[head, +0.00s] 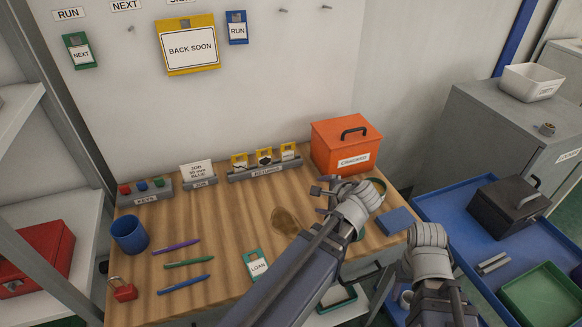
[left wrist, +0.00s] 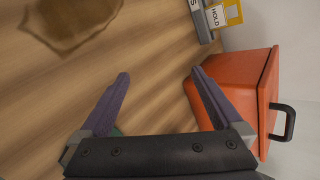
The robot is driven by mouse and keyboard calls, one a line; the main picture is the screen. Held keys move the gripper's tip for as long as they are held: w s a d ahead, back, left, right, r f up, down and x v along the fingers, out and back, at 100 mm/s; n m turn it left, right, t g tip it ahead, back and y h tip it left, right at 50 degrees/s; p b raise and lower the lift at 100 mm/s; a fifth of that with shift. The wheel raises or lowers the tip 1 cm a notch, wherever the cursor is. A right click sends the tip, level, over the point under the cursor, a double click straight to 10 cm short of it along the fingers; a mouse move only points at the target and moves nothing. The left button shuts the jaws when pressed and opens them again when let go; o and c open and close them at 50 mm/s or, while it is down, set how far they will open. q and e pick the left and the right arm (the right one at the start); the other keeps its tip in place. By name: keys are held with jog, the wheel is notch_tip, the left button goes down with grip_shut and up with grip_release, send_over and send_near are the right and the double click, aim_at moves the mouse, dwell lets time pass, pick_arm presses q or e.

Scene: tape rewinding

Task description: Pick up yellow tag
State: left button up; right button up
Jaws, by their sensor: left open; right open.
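Three yellow tags, left (head: 239,161), middle (head: 264,157) and right (head: 288,152), stand in a grey rack (head: 262,173) at the back of the wooden table. One yellow tag with the word HOLD (left wrist: 217,16) shows at the top of the left wrist view. My left gripper (left wrist: 161,74) is open and empty above the table, between the brown stain and the orange box; in the head view its wrist hides much of it. My right gripper (head: 428,240) is over the table's right edge, open, with its fingers mostly hidden.
An orange box (head: 340,155) with a black handle stands right of the rack; it also shows in the left wrist view (left wrist: 235,95). A blue cup (head: 130,235), several pens, a red padlock (head: 122,290) and a green LOAN tag (head: 256,265) lie on the table (head: 225,225). A yellow-framed BACK SOON sign (head: 188,46) hangs on the wall.

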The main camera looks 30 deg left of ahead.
aim_at(288, 153)
pick_arm(q)
jog(key=w+a+m+t+y+b, duration=0.1)
jog(key=a+m+b, duration=0.1)
jog(key=w+a+f+m+t+y+b, duration=0.1)
jog(key=w+a+m+b, duration=0.1)
jog(key=a+b, duration=0.1)
jog(key=w+a+f+m+t+y+b, duration=0.1)
jog(key=w+a+m+b, duration=0.1)
jog(key=a, duration=0.1)
jog(key=shift+a+f+y+b, duration=0.2)
jog(key=shift+y+b, duration=0.1)
jog(key=shift+b, duration=0.1)
jog(key=w+a+m+t+b, duration=0.1)
jog(key=m+b, duration=0.1)
jog(key=w+a+m+t+y+b, duration=0.1)
jog(key=a+m+b, duration=0.1)
jog(key=w+a+m+y+b, duration=0.1)
jog(key=m+b, duration=0.1)
jog(key=m, duration=0.1)
jog(key=shift+a+r+t, duration=0.25)
jog(key=shift+a+t, duration=0.1)
jog(key=shift+t, duration=0.05)
jog(key=shift+w+a+r+m+t+b, duration=0.2)
jog(key=shift+w+a+m+t+b, duration=0.1)
jog(key=shift+m, duration=0.5)
jog(key=shift+r, duration=0.1)
jog(key=shift+x, duration=3.9)
jog(key=shift+d, duration=0.15)
jog(key=c, duration=1.4)
